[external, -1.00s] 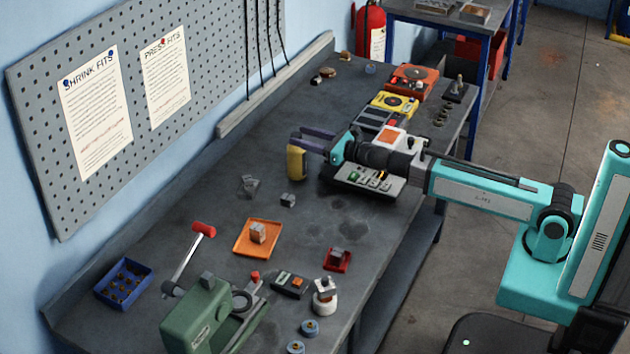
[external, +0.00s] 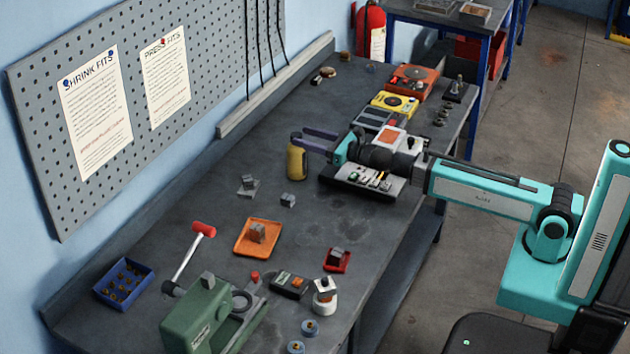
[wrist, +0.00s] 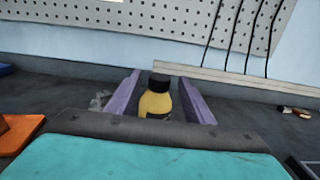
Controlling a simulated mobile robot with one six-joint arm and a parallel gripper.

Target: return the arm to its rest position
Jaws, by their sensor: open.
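My gripper (external: 306,138) is open, with its two dark purple fingers pointing left over the bench. A yellow bottle with a black cap (external: 297,161) stands upright on the bench at the fingertips. In the wrist view the bottle (wrist: 156,104) shows between the two spread fingers (wrist: 160,82), with gaps on both sides. Whether it stands between the tips or just beyond them is hard to tell. My teal arm reaches in from the right, low over the bench's right edge.
A dark switch panel (external: 362,181) lies under my wrist. Orange (external: 413,78) and yellow (external: 394,104) boxes stand behind it. Small grey blocks (external: 288,200) and an orange tray (external: 240,246) lie nearer the front. The pegboard wall (external: 205,30) bounds the left.

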